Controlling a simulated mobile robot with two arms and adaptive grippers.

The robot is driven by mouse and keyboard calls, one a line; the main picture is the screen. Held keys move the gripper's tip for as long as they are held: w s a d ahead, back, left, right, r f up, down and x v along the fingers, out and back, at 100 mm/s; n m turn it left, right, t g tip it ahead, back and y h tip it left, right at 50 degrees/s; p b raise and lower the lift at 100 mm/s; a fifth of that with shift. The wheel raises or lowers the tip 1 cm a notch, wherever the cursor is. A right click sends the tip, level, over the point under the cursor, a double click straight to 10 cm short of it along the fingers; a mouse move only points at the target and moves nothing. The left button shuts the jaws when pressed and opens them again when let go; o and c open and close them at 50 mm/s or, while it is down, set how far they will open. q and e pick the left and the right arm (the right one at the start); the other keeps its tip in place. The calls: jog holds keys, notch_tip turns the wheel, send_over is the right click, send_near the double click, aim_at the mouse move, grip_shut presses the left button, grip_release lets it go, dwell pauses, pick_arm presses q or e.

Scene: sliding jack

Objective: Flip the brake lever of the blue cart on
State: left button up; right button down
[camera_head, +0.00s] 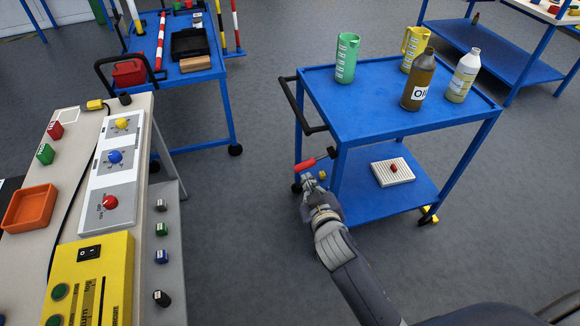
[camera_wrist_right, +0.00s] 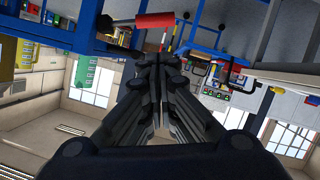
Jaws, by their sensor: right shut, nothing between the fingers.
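The blue cart (camera_head: 375,108) stands at the centre right of the head view. Its brake lever (camera_head: 305,165) has a red grip and a dark rod, and sits low at the cart's near left leg. In the right wrist view the red grip (camera_wrist_right: 154,20) is above the fingers, at the top of the picture. My right gripper (camera_head: 309,181) is shut and empty, just below the red grip. I cannot tell whether it touches the lever. The right gripper also fills the middle of the right wrist view (camera_wrist_right: 158,66). My left gripper is not in view.
The cart carries a green jug (camera_head: 347,58), a yellow jug (camera_head: 415,47), a brown bottle (camera_head: 418,80) and a white bottle (camera_head: 463,76). A white block (camera_head: 393,172) lies on its lower shelf. A workbench (camera_head: 148,190) with knobs stands left. Bare floor lies between bench and cart.

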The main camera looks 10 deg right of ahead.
jog(key=r, duration=0.2)
send_over(304, 165)
jog(key=s+a, duration=0.2)
jog(key=s, duration=0.3)
notch_tip(304, 165, down, 3)
jog(key=w+f, duration=0.1)
jog(key=w+d+f, duration=0.1)
jog(key=f, duration=0.1)
jog(key=shift+f, duration=0.1)
jog(key=shift+w+d+f+b, duration=0.1)
jog(key=shift+w+f+b, duration=0.2)
jog(key=shift+f, duration=0.1)
jog(key=shift+s, duration=0.1)
